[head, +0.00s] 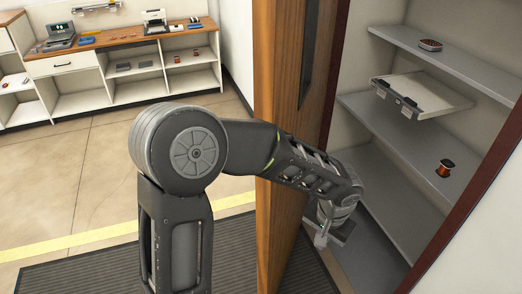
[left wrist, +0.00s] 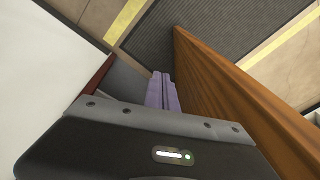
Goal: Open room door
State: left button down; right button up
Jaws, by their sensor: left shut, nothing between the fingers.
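The wooden door (head: 284,70) stands ajar in the head view, its broad edge towards me. A dark, long handle or plate (head: 308,50) is on its right-hand face. My left arm reaches across the door's edge, with my left gripper (head: 322,240) low on the shelf side, partly hidden by my own wrist. In the left wrist view, my left gripper's purple fingers (left wrist: 162,92) are together with nothing between them. They point down beside the door (left wrist: 235,85), which rises along the right. I cannot tell whether they touch it. My right gripper is in neither view.
Grey shelves (head: 385,125) with spools and a tray fill the right, beside a dark red frame (head: 478,180). A workbench (head: 125,40) with shelves stands at the back left. A dark ribbed mat (head: 85,265) and yellow floor line (head: 70,243) lie below; the floor between is clear.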

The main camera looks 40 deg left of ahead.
pick_arm(q)
jog(key=a+r+n+y, duration=0.1)
jog(key=a+r, duration=0.3)
jog(key=r, duration=0.4)
jog(key=a+r+n+t+y+p, duration=0.1)
jog(key=a+r+n+y, duration=0.1)
jog(key=r, duration=0.7)
jog(key=a+r+n+t+y, duration=0.1)
jog(key=a+r+y, duration=0.1)
jog(key=a+r, duration=0.3)
notch_tip(320, 180, up, 3)
jog(key=shift+w+a+r+y, duration=0.15)
jog(key=shift+w+a+y, duration=0.15)
jog(key=shift+w+a, duration=0.05)
